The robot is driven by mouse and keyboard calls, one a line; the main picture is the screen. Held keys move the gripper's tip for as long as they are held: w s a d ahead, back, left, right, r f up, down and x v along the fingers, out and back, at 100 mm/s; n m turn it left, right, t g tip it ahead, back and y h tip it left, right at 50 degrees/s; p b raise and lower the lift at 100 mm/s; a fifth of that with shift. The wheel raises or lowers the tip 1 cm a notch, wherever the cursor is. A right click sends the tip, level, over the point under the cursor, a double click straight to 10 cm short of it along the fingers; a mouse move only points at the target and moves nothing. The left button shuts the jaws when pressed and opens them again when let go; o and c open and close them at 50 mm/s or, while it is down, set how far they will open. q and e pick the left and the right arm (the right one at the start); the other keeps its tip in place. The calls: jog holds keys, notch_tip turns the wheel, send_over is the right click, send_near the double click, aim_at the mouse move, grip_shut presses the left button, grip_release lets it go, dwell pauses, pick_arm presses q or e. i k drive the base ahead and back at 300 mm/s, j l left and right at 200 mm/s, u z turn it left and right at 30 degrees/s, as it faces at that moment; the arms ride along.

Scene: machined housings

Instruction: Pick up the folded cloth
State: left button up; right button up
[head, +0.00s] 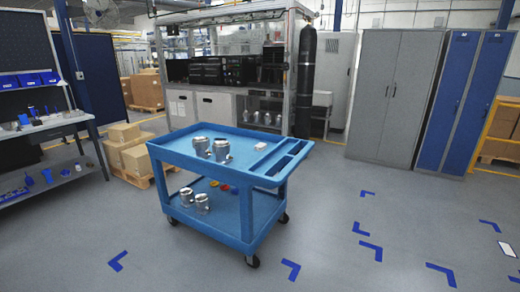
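A small flat white item (260,146) lies on the top tray of the blue cart (215,165), right of the metal housings. It may be the folded cloth, but it is too small to tell. Another small pale item (74,113) lies on the workbench at the far left, also too small to make out. Neither of my grippers is in view.
Two metal housings (221,150) stand on the cart's top and two more (202,203) on its lower shelf. Cardboard boxes (124,132) stack left of the cart. Grey lockers (394,98) stand at the back right. Floor in front and right is open, with blue corner marks.

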aim_at(261, 147)
jog(key=i+l+z, duration=0.1)
jog(key=z, duration=0.4)
jog(key=i+z, duration=0.15)
jog(key=z, duration=0.3)
jog(key=i+l, duration=0.1)
jog(key=i, duration=3)
jog(key=i+j+u, duration=0.1)
jog(key=i+u, duration=0.25)
jog(key=i, duration=0.2)
jog(key=i+u, duration=0.35)
jog(key=i, duration=0.2)
jog(key=i+l+u, duration=0.3)
jog(key=i, duration=0.25)
jog(key=i+l+u, duration=0.35)
jog(key=i, duration=0.15)
jog(key=i+l+u, duration=0.35)
jog(key=i+l, duration=0.05)
jog(key=i, duration=0.1)
